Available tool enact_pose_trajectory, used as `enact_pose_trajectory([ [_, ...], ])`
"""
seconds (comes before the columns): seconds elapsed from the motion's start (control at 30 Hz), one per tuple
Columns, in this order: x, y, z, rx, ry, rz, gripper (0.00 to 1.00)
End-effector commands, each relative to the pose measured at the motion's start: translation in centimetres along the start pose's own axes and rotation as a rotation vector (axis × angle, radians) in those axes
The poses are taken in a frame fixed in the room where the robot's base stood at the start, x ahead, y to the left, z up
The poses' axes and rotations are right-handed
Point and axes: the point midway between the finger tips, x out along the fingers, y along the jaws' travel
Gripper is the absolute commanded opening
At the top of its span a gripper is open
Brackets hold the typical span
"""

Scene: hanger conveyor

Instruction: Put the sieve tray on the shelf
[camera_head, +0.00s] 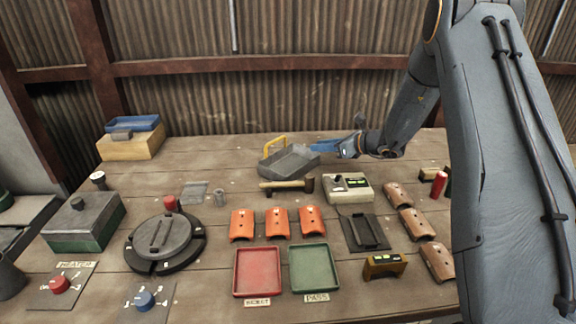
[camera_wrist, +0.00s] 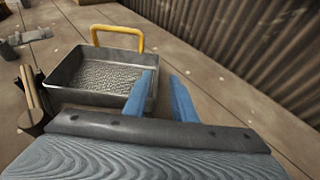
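The sieve tray (camera_head: 289,162) is a grey metal tray with a yellow handle, at the back middle of the table. In the wrist view the sieve tray (camera_wrist: 75,97) shows its speckled mesh floor, with the handle on the far side. My gripper (camera_head: 314,147) is at the tray's right side. In the wrist view its blue fingers (camera_wrist: 162,76) stand apart with a gap between them. The left finger overlaps the tray's right wall in the picture; I cannot tell if it touches. No shelf is plainly identifiable; a wooden block (camera_head: 130,148) at the back left bears a blue tray (camera_head: 133,123).
A hammer (camera_head: 284,185) lies just in front of the sieve tray. A device with a display (camera_head: 347,188), orange curved pieces (camera_head: 277,222), a red tray (camera_head: 258,271) and a green tray (camera_head: 316,268) lie nearer. A corrugated wall (camera_head: 260,100) stands behind the table.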

Motion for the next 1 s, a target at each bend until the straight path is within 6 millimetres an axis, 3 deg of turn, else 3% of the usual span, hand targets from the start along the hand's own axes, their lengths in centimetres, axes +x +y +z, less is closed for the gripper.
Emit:
enact_pose_trajectory([
  [0.6,6.5,0.4,-0.4,-0.004,0.003,0.004,0.24],
  [0.93,7.2,0.3,-0.5,-0.004,0.003,0.002,0.24],
  [1.0,7.2,0.3,-0.5,-0.004,0.003,0.002,0.16],
])
